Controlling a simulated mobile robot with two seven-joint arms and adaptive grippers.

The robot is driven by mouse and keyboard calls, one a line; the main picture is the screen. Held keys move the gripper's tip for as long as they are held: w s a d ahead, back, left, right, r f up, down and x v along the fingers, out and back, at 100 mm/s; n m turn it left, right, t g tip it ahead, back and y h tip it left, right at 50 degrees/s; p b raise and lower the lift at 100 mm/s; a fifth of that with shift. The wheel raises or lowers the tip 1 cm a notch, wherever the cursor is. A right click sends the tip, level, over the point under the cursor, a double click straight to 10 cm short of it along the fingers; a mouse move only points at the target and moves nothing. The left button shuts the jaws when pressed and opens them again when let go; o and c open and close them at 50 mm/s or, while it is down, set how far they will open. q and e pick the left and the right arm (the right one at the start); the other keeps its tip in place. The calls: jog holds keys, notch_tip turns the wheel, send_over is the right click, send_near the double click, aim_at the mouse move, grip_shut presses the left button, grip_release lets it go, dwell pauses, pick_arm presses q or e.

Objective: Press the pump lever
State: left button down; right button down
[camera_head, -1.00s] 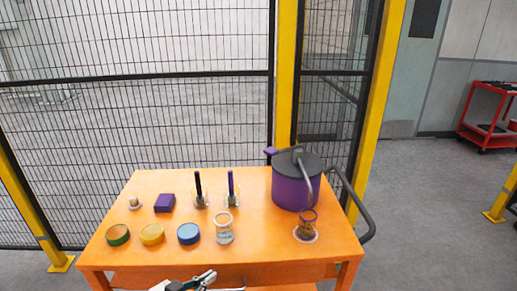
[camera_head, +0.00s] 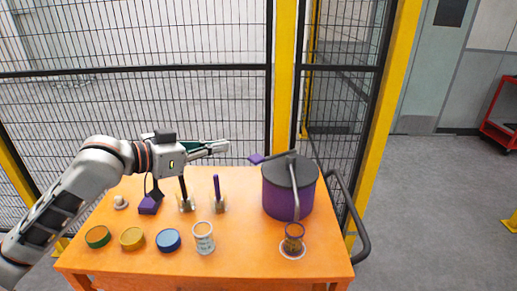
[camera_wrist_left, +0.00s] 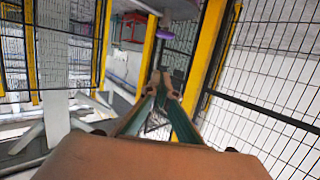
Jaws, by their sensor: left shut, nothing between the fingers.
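A purple pump pot (camera_head: 288,195) with a dark grey lid stands at the right of the orange cart. Its purple lever (camera_head: 256,159) sticks out to the left from the top. A grey spout curves down its front toward a small glass (camera_head: 293,235) on a white saucer. My left gripper (camera_head: 228,146) is shut and empty, just left of the lever and a little higher in the picture; a gap shows between them. In the left wrist view its fingertips (camera_wrist_left: 162,80) are together, with a purple patch (camera_wrist_left: 178,75) beyond them. My right gripper is not in view.
The orange cart top (camera_head: 235,258) also holds a labelled jar (camera_head: 204,238), a blue tin (camera_head: 168,240), a yellow tin (camera_head: 132,239), a green-rimmed tin (camera_head: 97,237) and a purple upright stick (camera_head: 217,188). A mesh fence (camera_head: 130,30) stands behind.

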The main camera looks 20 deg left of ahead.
pick_arm(q)
jog(key=w+d+f+p, duration=0.1)
jog(key=w+d+f, duration=0.4)
jog(key=w, duration=0.3)
jog(key=shift+f, duration=0.6)
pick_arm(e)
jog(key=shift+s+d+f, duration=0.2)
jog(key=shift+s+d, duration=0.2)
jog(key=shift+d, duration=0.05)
